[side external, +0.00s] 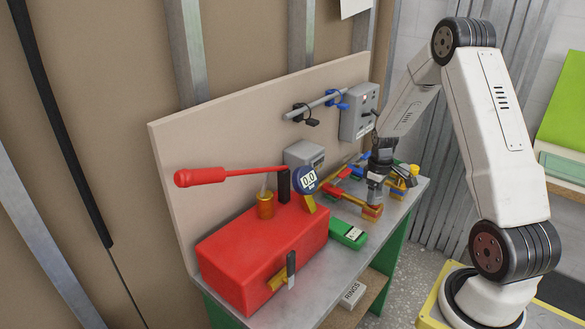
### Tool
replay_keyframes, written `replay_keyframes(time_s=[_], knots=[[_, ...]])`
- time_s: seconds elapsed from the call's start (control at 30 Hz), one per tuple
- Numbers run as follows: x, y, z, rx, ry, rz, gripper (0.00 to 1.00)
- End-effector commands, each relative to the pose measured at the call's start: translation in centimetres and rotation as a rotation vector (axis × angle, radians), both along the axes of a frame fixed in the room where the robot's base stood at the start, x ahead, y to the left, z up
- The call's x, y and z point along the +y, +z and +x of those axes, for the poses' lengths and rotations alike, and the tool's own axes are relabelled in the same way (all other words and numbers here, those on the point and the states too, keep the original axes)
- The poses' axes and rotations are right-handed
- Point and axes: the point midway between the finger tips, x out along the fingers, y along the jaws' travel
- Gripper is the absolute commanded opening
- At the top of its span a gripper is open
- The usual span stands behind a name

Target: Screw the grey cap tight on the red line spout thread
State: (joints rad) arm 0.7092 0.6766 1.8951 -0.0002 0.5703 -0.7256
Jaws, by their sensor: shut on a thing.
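My gripper (375,196) points down over the right part of the grey bench top. It is shut, with what seems to be the grey cap between its fingers; the cap is too small and too covered to make out. Just below the fingertips is a small orange-brown block-like fitting (372,212). Red piping (335,190) with blue and yellow parts runs just left of and behind the gripper. I cannot tell which part is the red line spout, nor whether the cap touches its thread.
A red tank (262,258) with a long red lever (228,175) and a round gauge (306,180) stands at the left of the bench (333,273). A green device (348,234) lies in front of the gripper. A grey box (358,118) hangs on the back panel.

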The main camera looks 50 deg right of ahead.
Motion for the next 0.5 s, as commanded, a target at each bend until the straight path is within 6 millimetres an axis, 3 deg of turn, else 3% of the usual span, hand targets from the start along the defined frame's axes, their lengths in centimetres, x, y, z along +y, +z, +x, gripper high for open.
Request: replay_keyframes(time_s=[0.5], knots=[[-0.08,0.0,0.05,-0.002,-0.279,-0.001,0.0]])
